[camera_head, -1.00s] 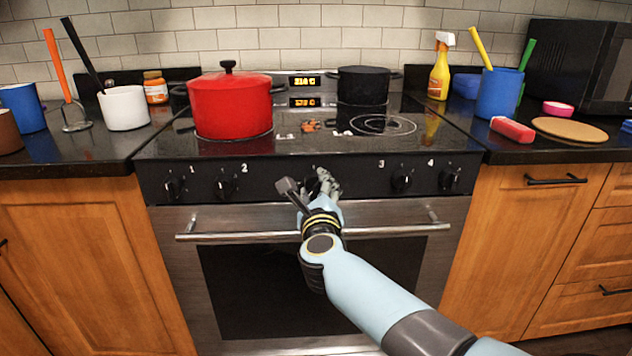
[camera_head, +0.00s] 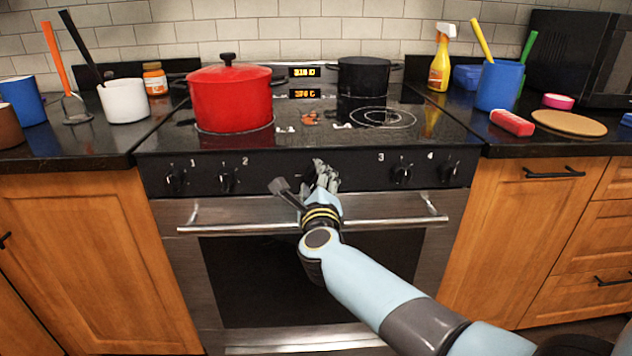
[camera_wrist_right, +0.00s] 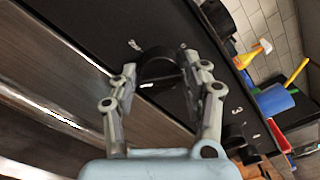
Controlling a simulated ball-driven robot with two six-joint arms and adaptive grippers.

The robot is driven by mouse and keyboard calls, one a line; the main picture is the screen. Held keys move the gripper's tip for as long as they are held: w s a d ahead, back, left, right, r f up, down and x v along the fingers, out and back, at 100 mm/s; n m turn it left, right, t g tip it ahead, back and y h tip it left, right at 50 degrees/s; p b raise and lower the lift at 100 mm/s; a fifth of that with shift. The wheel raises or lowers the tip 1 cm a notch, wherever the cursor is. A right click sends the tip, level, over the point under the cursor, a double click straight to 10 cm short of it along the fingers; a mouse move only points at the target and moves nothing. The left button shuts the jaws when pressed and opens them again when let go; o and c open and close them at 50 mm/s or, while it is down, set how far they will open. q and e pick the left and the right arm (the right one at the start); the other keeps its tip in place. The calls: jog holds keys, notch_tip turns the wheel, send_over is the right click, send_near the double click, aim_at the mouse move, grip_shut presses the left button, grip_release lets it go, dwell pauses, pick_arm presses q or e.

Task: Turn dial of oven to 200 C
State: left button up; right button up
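The stove's middle dial, the oven dial (camera_wrist_right: 160,66), is a black round knob on the black front panel. In the head view it is largely hidden behind my right gripper (camera_head: 322,172). In the right wrist view, the gripper's two grey fingers (camera_wrist_right: 160,75) lie on either side of the dial, their tips against its sides. The oven display (camera_head: 306,94) is the lower of two lit orange readouts at the stove's back; its digits are too blurred to read surely. My left gripper is out of view.
Numbered knobs flank the middle dial, such as knob 2 (camera_head: 226,180) and knob 3 (camera_head: 401,174). A red pot (camera_head: 230,103) and a black pot (camera_head: 364,80) stand on the cooktop.

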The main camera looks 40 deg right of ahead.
jog(key=shift+o, duration=1.2)
jog(key=v, duration=1.2)
